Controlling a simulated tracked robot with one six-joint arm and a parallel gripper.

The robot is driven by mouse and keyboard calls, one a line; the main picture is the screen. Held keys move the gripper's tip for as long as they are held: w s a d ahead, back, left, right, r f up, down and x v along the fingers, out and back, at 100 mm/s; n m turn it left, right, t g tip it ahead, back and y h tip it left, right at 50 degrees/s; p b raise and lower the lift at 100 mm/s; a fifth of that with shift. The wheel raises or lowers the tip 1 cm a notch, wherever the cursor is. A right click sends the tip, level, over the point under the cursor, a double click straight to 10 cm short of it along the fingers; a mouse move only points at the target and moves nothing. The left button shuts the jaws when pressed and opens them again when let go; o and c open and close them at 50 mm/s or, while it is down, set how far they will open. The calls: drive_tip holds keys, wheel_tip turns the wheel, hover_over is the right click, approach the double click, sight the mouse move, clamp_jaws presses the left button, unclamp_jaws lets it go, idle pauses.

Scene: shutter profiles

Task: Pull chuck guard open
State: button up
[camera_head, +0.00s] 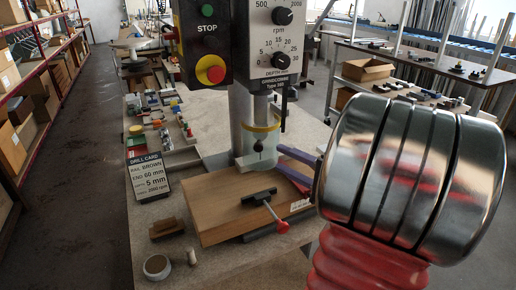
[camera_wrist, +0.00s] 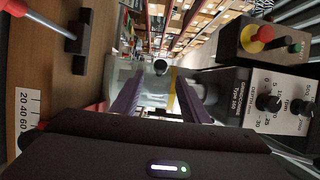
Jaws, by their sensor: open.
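The chuck guard (camera_head: 250,160) is a clear, cylindrical shield with a yellow band, below the drill press head. It stands around the chuck. A small dark knob (camera_head: 258,146) is on its front. In the wrist view the knob (camera_wrist: 160,67) lies between the tips of my two purple fingers. My gripper (camera_head: 299,163) is open, to the right of the guard in the head view, with one finger reaching toward it. In the wrist view my gripper (camera_wrist: 160,76) has a finger on each side of the clear guard (camera_wrist: 155,90). I cannot tell whether they touch it.
A wooden board (camera_head: 228,204) lies under the drill, with a black clamp and red-tipped handle (camera_head: 281,226) on it. A control box (camera_head: 205,45) with a red stop button hangs at upper left. A drill card (camera_head: 149,177) stands left. Small parts lie on the bench.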

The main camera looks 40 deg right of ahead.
sight(261, 150)
drive_tip(key=shift+w+a, duration=0.2)
drive_tip(key=shift+w, duration=1.5)
drive_tip(key=shift+w+a, duration=0.15)
drive_tip(key=shift+w, duration=1.55)
drive_tip(key=shift+w+a, duration=0.2)
drive_tip(key=shift+w, duration=1.5)
drive_tip(key=shift+c, duration=0.2)
clamp_jaws()
drive_tip(key=shift+f, duration=0.1)
